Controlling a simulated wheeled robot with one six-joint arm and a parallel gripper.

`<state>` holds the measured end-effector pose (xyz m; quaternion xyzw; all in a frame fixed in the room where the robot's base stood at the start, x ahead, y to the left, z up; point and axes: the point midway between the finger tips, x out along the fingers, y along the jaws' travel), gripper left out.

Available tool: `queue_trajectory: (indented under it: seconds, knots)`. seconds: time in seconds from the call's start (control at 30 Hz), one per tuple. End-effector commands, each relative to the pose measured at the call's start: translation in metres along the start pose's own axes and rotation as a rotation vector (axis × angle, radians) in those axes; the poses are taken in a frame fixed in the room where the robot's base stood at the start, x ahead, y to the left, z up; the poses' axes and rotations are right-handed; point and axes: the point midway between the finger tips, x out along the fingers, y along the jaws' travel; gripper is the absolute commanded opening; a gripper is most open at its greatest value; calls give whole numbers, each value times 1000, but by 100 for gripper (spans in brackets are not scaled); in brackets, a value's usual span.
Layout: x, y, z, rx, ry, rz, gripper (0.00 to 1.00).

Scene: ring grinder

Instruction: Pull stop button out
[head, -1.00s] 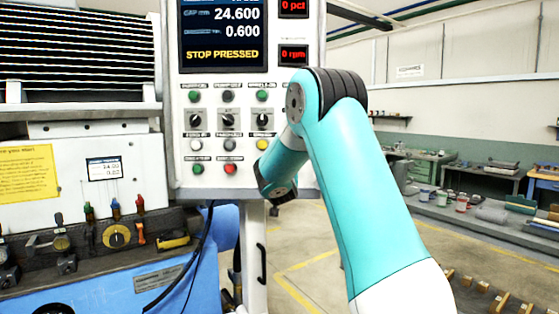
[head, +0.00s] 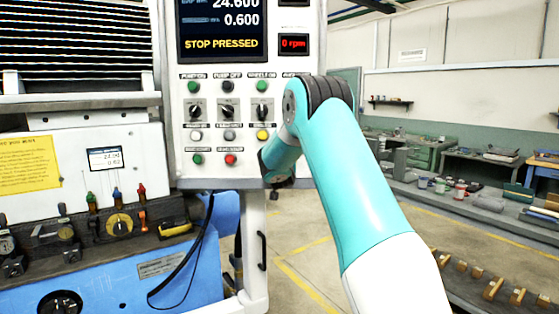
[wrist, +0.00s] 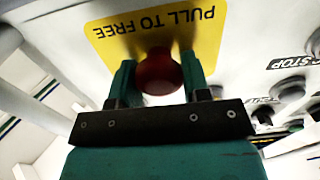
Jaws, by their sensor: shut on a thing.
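The red stop button (wrist: 158,72) shows in the wrist view, in front of a yellow plate (wrist: 195,30) marked "PULL TO FREE", upside down in this view. My gripper (wrist: 156,80) has its two green fingers on either side of the button and is shut on it. In the head view my teal arm hides the button and the gripper. The control panel (head: 180,170) stands upright there, and its screen (head: 222,30) reads "STOP PRESSED".
Other panel knobs and buttons (wrist: 288,88) sit close to the right of my gripper in the wrist view. The blue grinder (head: 190,275) with small levers is at the left. Benches (head: 480,160) stand at the back right. Open floor lies between.

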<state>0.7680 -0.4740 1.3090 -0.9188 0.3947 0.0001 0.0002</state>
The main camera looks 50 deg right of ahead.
Motion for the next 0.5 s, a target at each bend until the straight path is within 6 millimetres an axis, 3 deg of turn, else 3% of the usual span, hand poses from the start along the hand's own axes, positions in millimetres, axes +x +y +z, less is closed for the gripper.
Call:
queue_trajectory:
  seconds: [0.5]
  knots:
    - [-13,0,0,-2,0,0,1]
